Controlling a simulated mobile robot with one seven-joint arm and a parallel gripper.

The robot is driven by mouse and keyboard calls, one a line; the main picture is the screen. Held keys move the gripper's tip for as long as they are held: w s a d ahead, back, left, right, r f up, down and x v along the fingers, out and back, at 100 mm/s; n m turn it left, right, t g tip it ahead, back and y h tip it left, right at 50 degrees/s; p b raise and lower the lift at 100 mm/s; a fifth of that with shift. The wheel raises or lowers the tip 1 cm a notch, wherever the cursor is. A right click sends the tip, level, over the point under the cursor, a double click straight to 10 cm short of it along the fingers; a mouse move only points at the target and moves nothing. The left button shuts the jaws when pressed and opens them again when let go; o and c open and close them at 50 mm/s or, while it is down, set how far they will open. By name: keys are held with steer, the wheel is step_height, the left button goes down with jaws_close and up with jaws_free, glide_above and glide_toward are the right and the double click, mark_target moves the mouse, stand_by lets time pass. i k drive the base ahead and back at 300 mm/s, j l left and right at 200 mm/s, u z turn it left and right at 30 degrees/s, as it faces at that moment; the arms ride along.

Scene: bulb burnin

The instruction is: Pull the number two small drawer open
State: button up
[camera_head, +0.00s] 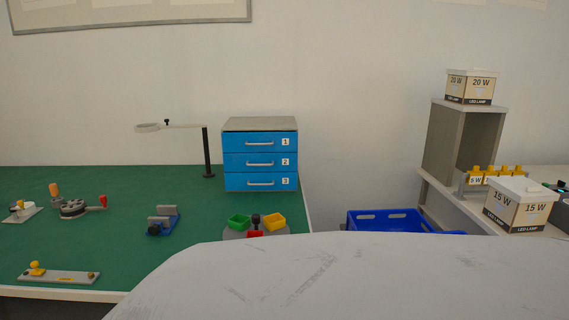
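A small drawer unit with a grey top (260,124) stands at the back right of the green table. It has three blue drawers with silver bar handles and white number labels. The number two drawer (240,162) is the middle one, and its front looks flush with the others, so it appears shut. Its handle (260,164) is in plain view. The number one drawer (238,142) is above it and the number three drawer (238,183) below; both look shut. My gripper is not in view.
On the green table (100,235) are a magnifier lamp (207,155), a blue vise (163,222), and a turntable with coloured bins (239,222). A blue crate (390,220) and LED lamp boxes (519,205) are at the right. A pale surface, probably mine, fills the lower foreground.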

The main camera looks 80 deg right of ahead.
mark_target(232, 162)
steer(key=z, duration=2.3)
steer(key=i+l+u, duration=0.1)
steer(key=l, duration=0.25)
steer(key=l+u, duration=0.1)
steer(key=l, duration=0.25)
steer(key=i, duration=0.55)
